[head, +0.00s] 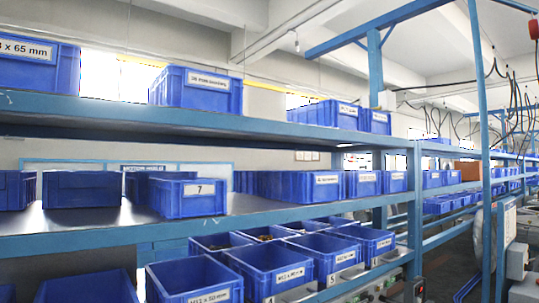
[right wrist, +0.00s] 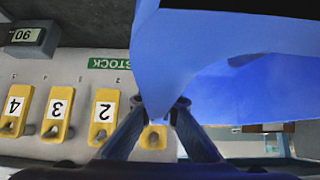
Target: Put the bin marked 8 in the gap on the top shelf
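In the right wrist view a large blue bin (right wrist: 225,65) fills the upper right, and its number is not visible. My right gripper (right wrist: 166,106) has its two fingertips together on the bin's edge, with the wall between them. The top shelf (head: 200,115) in the head view carries blue bins. One gap (head: 265,105) lies between the middle bin (head: 195,88) and the bins to its right (head: 330,113); another lies left of the middle bin. No bin marked 8 is readable. My left gripper is not in view.
Open blue bins (head: 270,265) stand in rows below the shelves. A blue upright post (head: 484,150) stands at the right. The wrist view shows yellow numbered tags (right wrist: 57,115), a green STOCK sign (right wrist: 110,63) and a small display (right wrist: 32,37).

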